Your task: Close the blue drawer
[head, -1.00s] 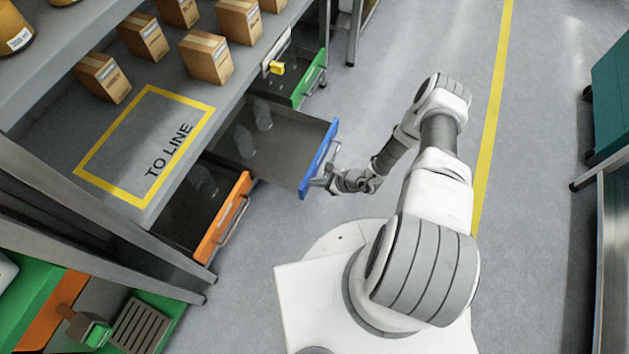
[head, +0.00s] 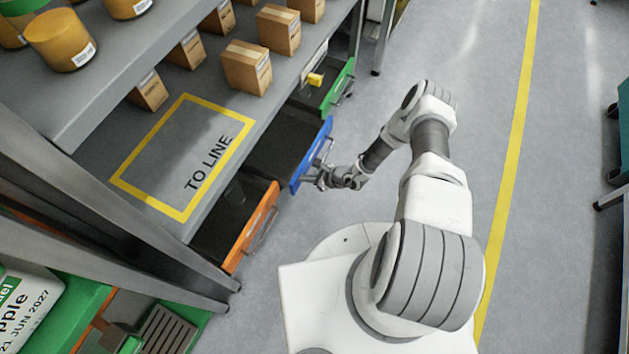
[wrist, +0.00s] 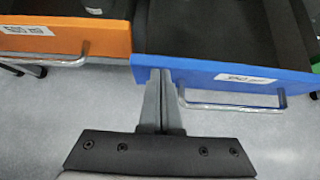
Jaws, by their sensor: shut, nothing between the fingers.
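The blue drawer (head: 313,154) is under the grey bench, between an orange and a green drawer. It stands partly open. In the wrist view its blue front (wrist: 215,72) carries a white label and a metal bar handle (wrist: 232,104). My gripper (wrist: 164,74) is shut and empty, its fingertips at the left part of the blue front, left of most of the handle. They look to be touching the front or very close to it. In the head view my gripper (head: 322,177) is in front of the blue drawer, small and partly hidden by the handle.
The orange drawer (head: 250,228) on the near side and the green drawer (head: 338,86) on the far side also stand partly open. Cardboard boxes (head: 246,66) stand on the bench above. A grey bench leg (head: 205,293) is at the near left.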

